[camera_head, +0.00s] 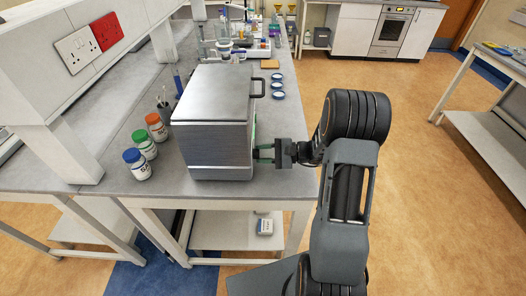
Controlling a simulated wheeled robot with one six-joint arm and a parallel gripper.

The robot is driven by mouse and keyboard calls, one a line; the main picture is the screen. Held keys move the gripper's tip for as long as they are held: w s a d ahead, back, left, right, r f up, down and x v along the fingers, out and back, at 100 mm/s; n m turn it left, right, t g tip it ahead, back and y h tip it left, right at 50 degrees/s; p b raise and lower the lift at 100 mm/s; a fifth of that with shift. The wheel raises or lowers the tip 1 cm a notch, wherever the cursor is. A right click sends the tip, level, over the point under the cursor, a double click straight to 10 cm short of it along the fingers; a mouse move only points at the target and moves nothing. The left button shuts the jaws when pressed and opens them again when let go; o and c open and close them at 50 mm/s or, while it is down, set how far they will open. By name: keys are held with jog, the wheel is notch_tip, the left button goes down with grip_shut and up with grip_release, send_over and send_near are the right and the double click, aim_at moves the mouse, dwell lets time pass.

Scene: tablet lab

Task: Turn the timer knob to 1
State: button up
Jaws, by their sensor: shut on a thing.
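The knob's setting and any numbers cannot be read.
Three bottles with blue (137,164), green (144,144) and orange (156,127) caps stand left of the machine. Glassware crowds the far bench. Open floor (430,190) lies to the right.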

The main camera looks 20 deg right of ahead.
jog(key=shift+m, duration=0.6)
jog(key=o, duration=0.9)
jog(key=b+v, duration=0.2)
jog(key=v, duration=1.2)
jog(key=shift+w, duration=0.1)
